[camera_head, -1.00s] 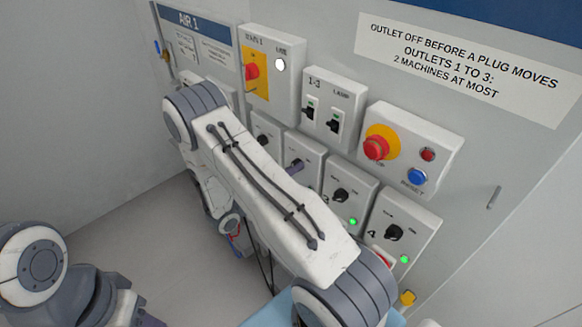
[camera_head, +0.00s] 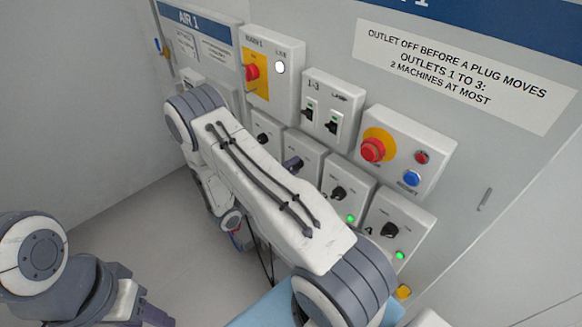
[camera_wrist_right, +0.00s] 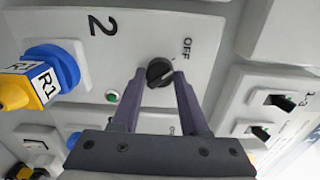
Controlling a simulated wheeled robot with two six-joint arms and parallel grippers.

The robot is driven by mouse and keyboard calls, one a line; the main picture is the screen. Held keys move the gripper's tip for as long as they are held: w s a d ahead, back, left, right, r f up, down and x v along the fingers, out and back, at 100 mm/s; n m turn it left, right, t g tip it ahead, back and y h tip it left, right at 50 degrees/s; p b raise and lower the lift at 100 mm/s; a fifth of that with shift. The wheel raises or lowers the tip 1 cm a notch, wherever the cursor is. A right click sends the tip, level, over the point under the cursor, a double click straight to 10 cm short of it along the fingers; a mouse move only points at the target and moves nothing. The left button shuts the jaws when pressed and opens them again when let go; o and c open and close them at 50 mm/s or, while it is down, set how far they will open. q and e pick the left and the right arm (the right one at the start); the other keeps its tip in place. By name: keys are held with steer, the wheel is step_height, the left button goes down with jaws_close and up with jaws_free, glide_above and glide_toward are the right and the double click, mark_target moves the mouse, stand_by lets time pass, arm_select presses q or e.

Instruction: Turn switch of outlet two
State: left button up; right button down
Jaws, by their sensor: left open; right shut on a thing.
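The outlet two panel (camera_wrist_right: 120,60) fills the middle of the right wrist view, marked "2". Its black round switch (camera_wrist_right: 160,73) sits between the purple fingertips of my right gripper (camera_wrist_right: 159,75), which is shut on it. The switch's pale mark seems to point toward the word OFF. A small green lamp (camera_wrist_right: 112,97) is beside it; I cannot tell if it is lit. My left gripper (camera_head: 155,317) is partly in view at the bottom edge, away from the panels.
A blue plug with a yellow R1 tag (camera_wrist_right: 45,80) is in outlet two. Outlet three (camera_head: 338,193) and outlet four (camera_head: 390,230) have lit green lamps. A red stop button (camera_head: 374,150), blue reset button (camera_head: 412,178) and 1-3/lamp switches (camera_head: 332,105) are above.

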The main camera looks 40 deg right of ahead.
steer(key=shift+w+n, duration=0.1)
steer(key=shift+n, duration=0.2)
steer(key=shift+c, duration=2.1)
jaws_free()
steer(key=shift+a, duration=0.1)
steer(key=a+b, duration=0.4)
steer(key=a, duration=0.6)
steer(key=shift+s+a, duration=0.2)
steer(key=shift+s, duration=0.25)
